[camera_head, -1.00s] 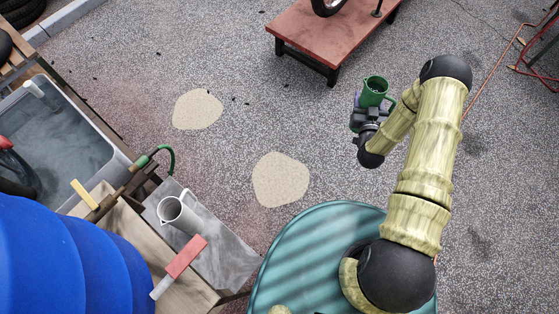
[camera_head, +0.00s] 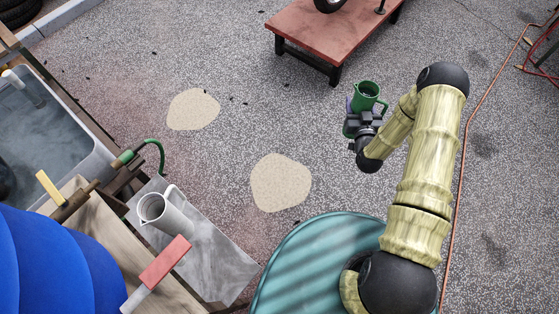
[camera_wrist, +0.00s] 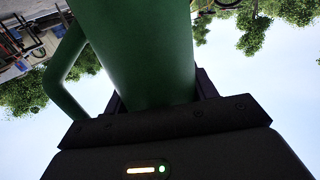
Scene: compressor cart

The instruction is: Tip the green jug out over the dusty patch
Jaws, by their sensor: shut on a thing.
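The green jug (camera_head: 368,91) is held in my gripper (camera_head: 361,122), to the right of the middle of the head view. My gripper is shut on the jug. The jug looks roughly upright, with its open top showing. In the wrist view the jug (camera_wrist: 145,50) fills the upper middle, with its handle on the left. Two pale sandy patches lie on the ground: one (camera_head: 281,182) at the middle and one (camera_head: 193,109) farther off to the left. The jug is over neither patch. I cannot tell what is in the jug.
A red-topped low platform (camera_head: 331,34) stands at the top. At the left are a grey water tub (camera_head: 88,165), a bench with a white jug (camera_head: 165,211) and a red-handled brush (camera_head: 165,260), and a blue ribbed object (camera_head: 45,260). An orange hose (camera_head: 462,165) runs along the right. The ground between is clear.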

